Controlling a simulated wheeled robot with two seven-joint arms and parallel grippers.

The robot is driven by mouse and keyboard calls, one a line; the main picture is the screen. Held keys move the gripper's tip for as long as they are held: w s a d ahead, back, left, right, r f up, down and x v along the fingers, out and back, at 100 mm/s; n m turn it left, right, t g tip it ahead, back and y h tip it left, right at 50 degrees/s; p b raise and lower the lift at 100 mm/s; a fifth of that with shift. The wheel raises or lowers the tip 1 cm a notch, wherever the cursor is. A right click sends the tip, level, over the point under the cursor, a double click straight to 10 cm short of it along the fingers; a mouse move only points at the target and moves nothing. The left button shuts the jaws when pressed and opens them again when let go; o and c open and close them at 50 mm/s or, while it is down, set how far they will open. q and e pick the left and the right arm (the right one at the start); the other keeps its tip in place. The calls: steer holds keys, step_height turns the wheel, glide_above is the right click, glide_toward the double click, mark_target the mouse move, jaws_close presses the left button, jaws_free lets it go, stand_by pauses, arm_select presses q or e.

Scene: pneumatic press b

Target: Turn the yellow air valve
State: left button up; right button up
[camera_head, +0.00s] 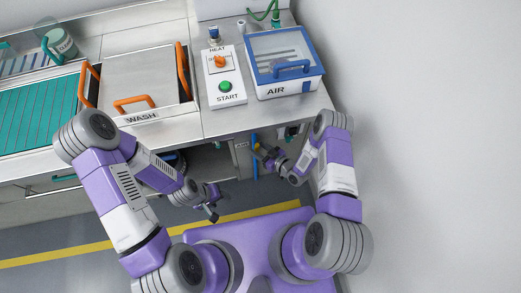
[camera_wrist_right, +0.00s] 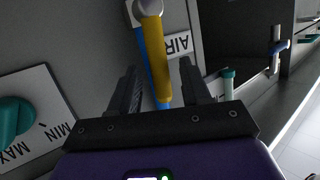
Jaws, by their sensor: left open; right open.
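The yellow air valve handle (camera_wrist_right: 155,60) is a long yellow lever with a rounded grey end. In the right wrist view it lies nearly in line with a blue pipe (camera_wrist_right: 142,45), beside a plate marked AIR (camera_wrist_right: 180,44). My right gripper (camera_wrist_right: 158,72) is open, with one finger on each side of the lever; I cannot tell whether either touches it. In the head view my right gripper (camera_head: 268,155) is at the cabinet front below the counter, close to the blue pipe (camera_head: 255,168). My left gripper (camera_head: 211,207) is open and empty, low in front of the cabinet.
A teal knob (camera_wrist_right: 12,118) on a MIN/MAX plate is left of the valve. A white fitting with a teal top (camera_wrist_right: 228,85) is to its right. Above are the AIR press box (camera_head: 283,60), the HEAT/START panel (camera_head: 224,78) and the WASH unit (camera_head: 140,75).

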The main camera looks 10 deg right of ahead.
steer(key=p+v, duration=0.2)
steer(key=v, duration=0.5)
steer(key=shift+s+d, duration=0.2)
steer(key=shift+s, duration=0.05)
steer(key=shift+r, duration=0.1)
